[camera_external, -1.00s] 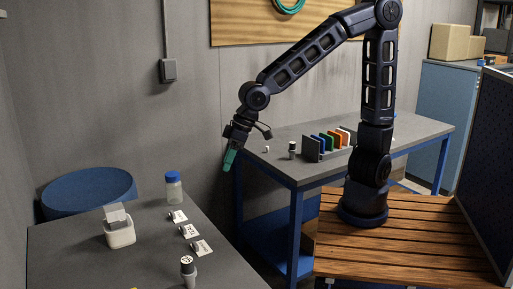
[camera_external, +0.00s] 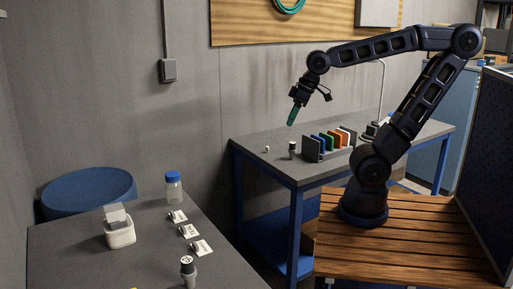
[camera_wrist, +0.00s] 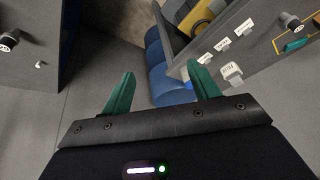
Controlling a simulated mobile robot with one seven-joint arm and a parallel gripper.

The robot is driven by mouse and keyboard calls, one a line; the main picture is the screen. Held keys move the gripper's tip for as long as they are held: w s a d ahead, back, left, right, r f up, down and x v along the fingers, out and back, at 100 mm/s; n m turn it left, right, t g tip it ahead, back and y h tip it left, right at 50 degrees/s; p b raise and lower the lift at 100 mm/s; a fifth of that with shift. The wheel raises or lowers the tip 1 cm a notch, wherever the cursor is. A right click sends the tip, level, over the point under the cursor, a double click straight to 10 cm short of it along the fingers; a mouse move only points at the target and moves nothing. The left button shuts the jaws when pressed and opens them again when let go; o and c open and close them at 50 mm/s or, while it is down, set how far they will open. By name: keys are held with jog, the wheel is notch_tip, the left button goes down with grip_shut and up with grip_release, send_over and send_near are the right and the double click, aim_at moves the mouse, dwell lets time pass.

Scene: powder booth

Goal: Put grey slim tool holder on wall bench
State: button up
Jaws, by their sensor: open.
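A grey tool holder (camera_external: 188,272) with a dark, holed round top stands upright on the near table, and also shows in the wrist view (camera_wrist: 291,22). A similar small holder (camera_external: 292,150) stands on the wall bench (camera_external: 345,170) left of the coloured plates; it also shows in the wrist view (camera_wrist: 10,40). I cannot tell for sure which one is the slim holder. My gripper (camera_external: 292,118) is open and empty, with green fingers pointing down, above the left part of the wall bench. The wrist view shows its fingers spread (camera_wrist: 162,85) with nothing between them.
A rack of coloured plates (camera_external: 328,142) stands on the wall bench, with a tiny white piece (camera_external: 266,149) to its left. The near table (camera_external: 70,262) holds a white container (camera_external: 120,238), a blue-capped bottle (camera_external: 173,188) and small labels (camera_external: 189,231). A blue drum (camera_external: 88,188) stands behind.

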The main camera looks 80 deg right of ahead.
jog(key=shift+m+h, duration=0.3)
jog(key=shift+h, duration=0.3)
jog(key=s+d, duration=0.1)
jog(key=s, duration=0.2)
jog(key=s+d, duration=0.1)
jog(key=s, duration=0.1)
jog(key=shift+s+d+f, duration=0.1)
jog(key=shift+s+d, duration=0.05)
jog(key=shift+d, duration=0.15)
dwell(0.4)
